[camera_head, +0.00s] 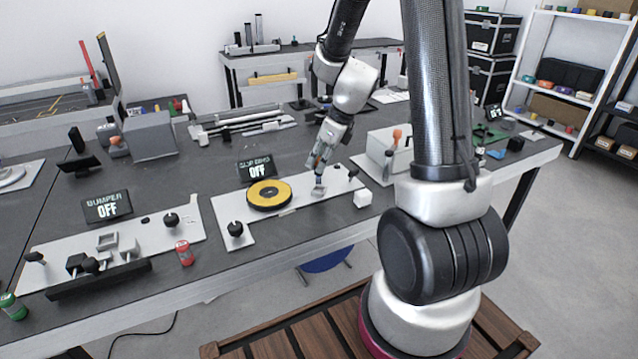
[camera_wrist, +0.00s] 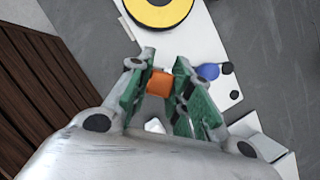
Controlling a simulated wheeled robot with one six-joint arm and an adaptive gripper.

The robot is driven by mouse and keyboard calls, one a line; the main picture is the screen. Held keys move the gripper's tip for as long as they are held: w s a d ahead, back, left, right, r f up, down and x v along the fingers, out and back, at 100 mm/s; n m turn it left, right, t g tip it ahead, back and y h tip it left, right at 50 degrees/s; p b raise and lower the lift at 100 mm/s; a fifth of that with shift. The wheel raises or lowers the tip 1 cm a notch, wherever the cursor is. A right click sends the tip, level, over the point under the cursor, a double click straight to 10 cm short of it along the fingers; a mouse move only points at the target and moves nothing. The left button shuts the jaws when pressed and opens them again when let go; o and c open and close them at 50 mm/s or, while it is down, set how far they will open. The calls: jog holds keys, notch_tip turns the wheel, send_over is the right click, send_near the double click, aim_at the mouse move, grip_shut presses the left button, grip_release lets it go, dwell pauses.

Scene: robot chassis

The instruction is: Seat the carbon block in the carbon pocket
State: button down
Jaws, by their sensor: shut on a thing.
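My gripper (camera_head: 318,183) is over the right part of the white slip ring plate (camera_head: 226,206). In the wrist view, its green-padded fingers (camera_wrist: 160,92) are shut on a small orange block (camera_wrist: 160,84), which I take as the carbon block. The yellow-and-black slip ring disc (camera_head: 269,194) lies on the plate left of my gripper; it also shows in the wrist view (camera_wrist: 158,12). I cannot make out the carbon pocket, nor tell whether the block touches the plate.
A sign reading OFF (camera_head: 255,169) stands behind the disc. Black knobs stand on the plate at the front left (camera_head: 235,228) and right (camera_head: 353,173). A white cube (camera_head: 362,199) sits near the plate's right end. A red can (camera_head: 184,252) stands left.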

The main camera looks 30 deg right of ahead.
jog(key=shift+f, duration=2.95)
jog(key=shift+f, duration=0.2)
jog(key=c, duration=1.3)
grip_release()
